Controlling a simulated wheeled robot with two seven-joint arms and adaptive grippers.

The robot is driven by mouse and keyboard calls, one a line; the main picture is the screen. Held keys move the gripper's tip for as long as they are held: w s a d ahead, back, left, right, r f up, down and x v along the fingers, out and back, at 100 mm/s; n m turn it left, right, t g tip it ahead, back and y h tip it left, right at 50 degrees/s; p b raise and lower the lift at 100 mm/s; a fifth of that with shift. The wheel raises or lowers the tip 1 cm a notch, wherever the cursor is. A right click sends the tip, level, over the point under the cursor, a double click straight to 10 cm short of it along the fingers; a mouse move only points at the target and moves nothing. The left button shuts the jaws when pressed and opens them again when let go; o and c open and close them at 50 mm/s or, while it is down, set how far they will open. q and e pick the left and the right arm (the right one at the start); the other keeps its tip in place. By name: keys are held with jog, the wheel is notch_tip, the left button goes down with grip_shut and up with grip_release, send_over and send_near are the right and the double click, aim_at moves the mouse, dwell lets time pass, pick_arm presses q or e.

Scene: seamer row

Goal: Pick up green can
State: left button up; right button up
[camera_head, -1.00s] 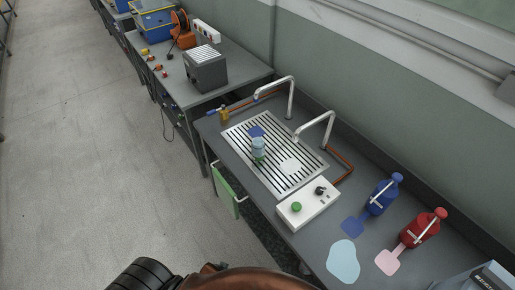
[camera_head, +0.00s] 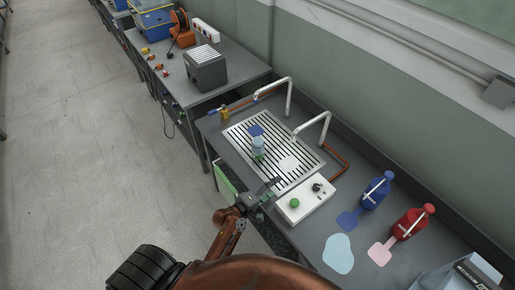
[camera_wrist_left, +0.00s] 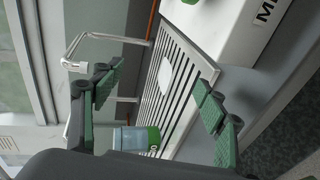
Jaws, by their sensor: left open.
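A small can (camera_head: 258,148), pale blue above and green at the bottom, stands on the slotted metal grate (camera_head: 303,172) of the grey bench. It also shows at the lower left in the left wrist view (camera_wrist_left: 136,138), partly cut off by the gripper's body. My left gripper (camera_head: 267,194) is open and empty near the front edge of the bench, below and apart from the can. In the left wrist view its green-padded fingers (camera_wrist_left: 160,98) are spread wide, with the grate beyond them. My right gripper is not in view.
A white control box (camera_head: 306,200) with a green button sits right of the gripper. Two curved metal spouts (camera_head: 325,124) rise behind the grate. Blue (camera_head: 375,190) and red (camera_head: 413,223) bottles stand at the right. A green panel (camera_head: 226,180) hangs at the bench's front.

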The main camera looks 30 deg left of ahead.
aim_at(258, 153)
pick_arm(q)
jog(key=w+a+n+t+y, duration=0.1)
jog(key=w+a+n+y, duration=0.2)
jog(key=n, duration=0.4)
jog(key=w+a+n+t+y, duration=0.1)
jog(key=w+a+n+y, duration=0.2)
jog(key=n, duration=0.5)
jog(key=w+a+n+t+y, duration=0.1)
jog(key=w+a+n+y, duration=0.2)
jog(key=n, duration=0.4)
jog(key=shift+w+a+r+y, duration=0.25)
jog(key=shift+w+a+y, duration=0.15)
jog(key=shift+y, duration=0.4)
jog(key=f+n+y, duration=0.1)
jog(key=n, duration=0.1)
jog(key=a+n+g+y, duration=0.1)
jog(key=n, duration=0.1)
jog(key=a+f+n+g+y, duration=0.1)
jog(key=n, duration=0.1)
jog(key=shift+a+f, duration=0.25)
jog(key=shift+f, duration=0.1)
jog(key=x, duration=0.7)
jog(key=shift+a+b, duration=0.4)
jog(key=shift+r, duration=0.1)
jog(key=shift+c, duration=0.2)
